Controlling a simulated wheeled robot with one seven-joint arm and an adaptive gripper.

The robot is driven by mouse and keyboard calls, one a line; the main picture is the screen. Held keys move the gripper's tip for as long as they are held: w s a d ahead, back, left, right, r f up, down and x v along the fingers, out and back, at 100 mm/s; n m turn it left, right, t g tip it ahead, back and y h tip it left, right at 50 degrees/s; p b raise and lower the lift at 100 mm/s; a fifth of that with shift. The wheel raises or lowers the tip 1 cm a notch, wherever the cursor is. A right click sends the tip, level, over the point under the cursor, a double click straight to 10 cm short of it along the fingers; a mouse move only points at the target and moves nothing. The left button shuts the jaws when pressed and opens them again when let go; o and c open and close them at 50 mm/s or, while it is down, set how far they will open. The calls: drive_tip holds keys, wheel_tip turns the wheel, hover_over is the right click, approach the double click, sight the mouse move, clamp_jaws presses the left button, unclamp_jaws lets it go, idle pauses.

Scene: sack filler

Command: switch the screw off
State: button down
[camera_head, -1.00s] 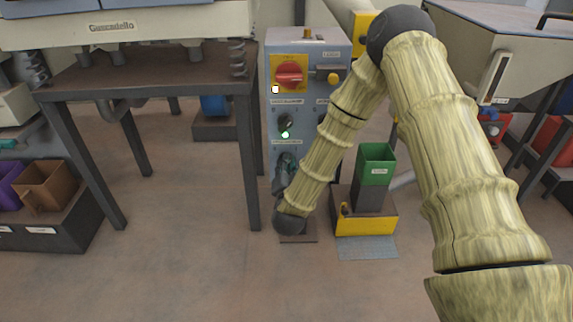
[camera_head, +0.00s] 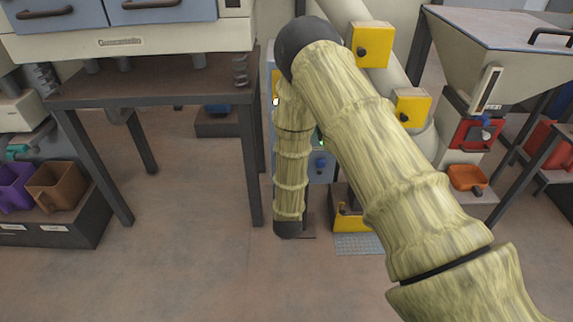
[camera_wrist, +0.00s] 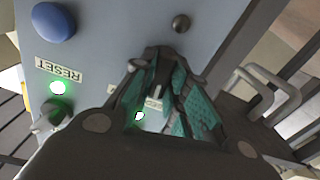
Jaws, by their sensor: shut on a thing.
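The grey control panel (camera_wrist: 110,30) fills much of the wrist view. My gripper (camera_wrist: 163,55), with teal finger pads, is at the panel. Its fingers are closed on a small dark knob that they mostly hide, so which way it points cannot be told. A small label (camera_wrist: 153,103) and a lit green lamp (camera_wrist: 139,116) show between the fingers; the label is too small to read. In the head view my arm covers most of the panel (camera_head: 321,172) and all of my gripper.
A blue button (camera_wrist: 54,21), a RESET label (camera_wrist: 58,70), another lit green lamp (camera_wrist: 58,88) and a dark knob (camera_wrist: 50,115) are left of my gripper. A metal handle (camera_wrist: 270,95) is on the right. The floor (camera_head: 190,260) in front is clear.

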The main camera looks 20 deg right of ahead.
drive_tip(key=shift+a+f+n+p, duration=0.1)
drive_tip(key=shift+n+p, duration=1.25)
drive_tip(key=shift+n, duration=1.85)
drive_tip(key=c, duration=1.4)
unclamp_jaws()
drive_tip(key=v, duration=1.2)
